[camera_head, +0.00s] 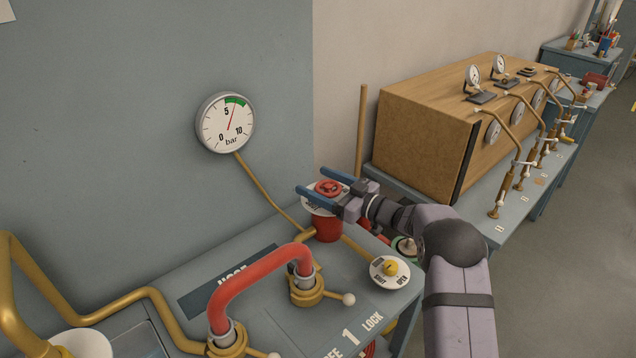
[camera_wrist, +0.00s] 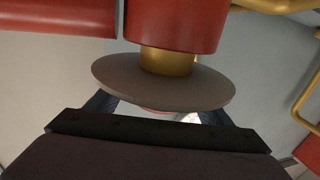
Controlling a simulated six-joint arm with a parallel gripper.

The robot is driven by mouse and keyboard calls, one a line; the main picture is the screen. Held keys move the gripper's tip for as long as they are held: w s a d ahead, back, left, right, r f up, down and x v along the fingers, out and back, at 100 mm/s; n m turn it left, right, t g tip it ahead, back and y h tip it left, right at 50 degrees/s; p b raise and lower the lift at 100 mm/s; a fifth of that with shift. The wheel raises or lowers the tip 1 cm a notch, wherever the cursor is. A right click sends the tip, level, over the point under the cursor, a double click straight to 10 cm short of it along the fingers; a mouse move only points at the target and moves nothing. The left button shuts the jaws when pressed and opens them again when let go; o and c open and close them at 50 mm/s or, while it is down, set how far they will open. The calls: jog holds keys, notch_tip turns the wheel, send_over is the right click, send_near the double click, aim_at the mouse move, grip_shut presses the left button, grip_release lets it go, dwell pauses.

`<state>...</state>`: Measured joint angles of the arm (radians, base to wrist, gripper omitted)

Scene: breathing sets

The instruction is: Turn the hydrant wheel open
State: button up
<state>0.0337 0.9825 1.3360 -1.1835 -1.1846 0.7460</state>
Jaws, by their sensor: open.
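The red hydrant wheel (camera_head: 328,187) sits above a pale lettered disc (camera_head: 312,207) on top of the red hydrant body (camera_head: 327,229). My gripper (camera_head: 310,181) is open, with its two blue fingers on either side of the wheel. Whether a finger touches the wheel I cannot tell. In the wrist view the grey disc (camera_wrist: 163,88) on a brass neck (camera_wrist: 167,61) stands below the red body (camera_wrist: 175,25) as pictured. It hides the wheel almost wholly and parts of the fingers.
A round bar gauge (camera_head: 225,122) on the wall has its needle near the green band. A red hose (camera_head: 250,272) arches between couplings on the bench. A wooden cabinet (camera_head: 425,130) stands behind.

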aim_at(340, 192)
jog(key=shift+b+v, duration=0.9)
jog(key=shift+v, duration=2.6)
